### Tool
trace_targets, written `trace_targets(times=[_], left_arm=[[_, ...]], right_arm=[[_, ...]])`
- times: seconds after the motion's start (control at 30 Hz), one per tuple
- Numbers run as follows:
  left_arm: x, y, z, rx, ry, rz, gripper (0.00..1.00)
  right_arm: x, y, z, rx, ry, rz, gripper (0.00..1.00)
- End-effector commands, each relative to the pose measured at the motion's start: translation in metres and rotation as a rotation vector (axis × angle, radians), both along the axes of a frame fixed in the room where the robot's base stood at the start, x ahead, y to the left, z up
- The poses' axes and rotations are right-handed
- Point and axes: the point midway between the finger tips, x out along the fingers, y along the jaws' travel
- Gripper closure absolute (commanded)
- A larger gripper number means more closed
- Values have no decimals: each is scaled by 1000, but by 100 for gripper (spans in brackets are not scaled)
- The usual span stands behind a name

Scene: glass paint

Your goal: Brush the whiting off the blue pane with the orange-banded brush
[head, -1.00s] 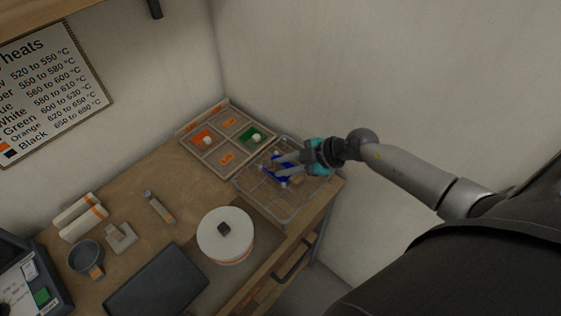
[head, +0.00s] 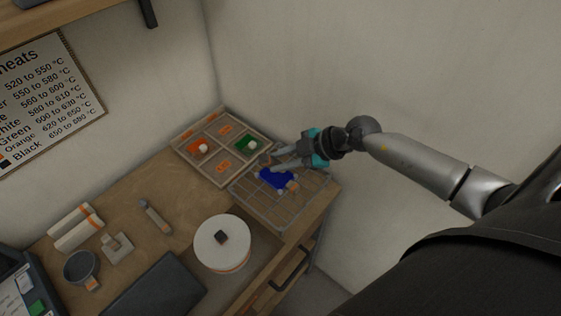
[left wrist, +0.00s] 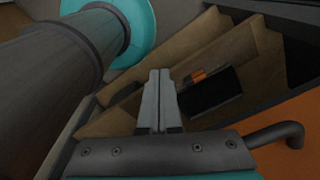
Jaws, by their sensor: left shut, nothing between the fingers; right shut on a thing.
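The blue pane (head: 274,180) lies on the wire rack (head: 245,200) at the back right of the bench, in the head view. I make out no clear whiting on it at this size. My right gripper (head: 268,167) is over the pane's far edge, shut on a thin tan thing, apparently the brush (head: 265,159); its orange band and bristles are not clear. A small tan-orange piece (head: 292,186) shows at the pane's right end; I cannot tell what it is. My left gripper (left wrist: 159,75) is shut and empty in the left wrist view.
A divided tray (head: 187,137) with orange and green panes stands behind the rack. A round white-lidded pot (head: 222,243), a dark slab (head: 155,287), a grey bowl (head: 82,268) and a slim tool (head: 155,215) stand or lie on the bench. A wall rises close behind.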

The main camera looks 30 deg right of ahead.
Motion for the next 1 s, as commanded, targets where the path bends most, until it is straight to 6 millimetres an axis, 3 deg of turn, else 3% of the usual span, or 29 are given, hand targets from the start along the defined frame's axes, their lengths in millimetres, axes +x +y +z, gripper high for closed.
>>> trace_targets(times=[0.43,1.0], left_arm=[[0,0,0,0,0,0,100],[0,0,0,0,0,0,100]], right_arm=[[1,0,5,-1,-1,0,100],[0,0,73,-1,-3,2,100]])
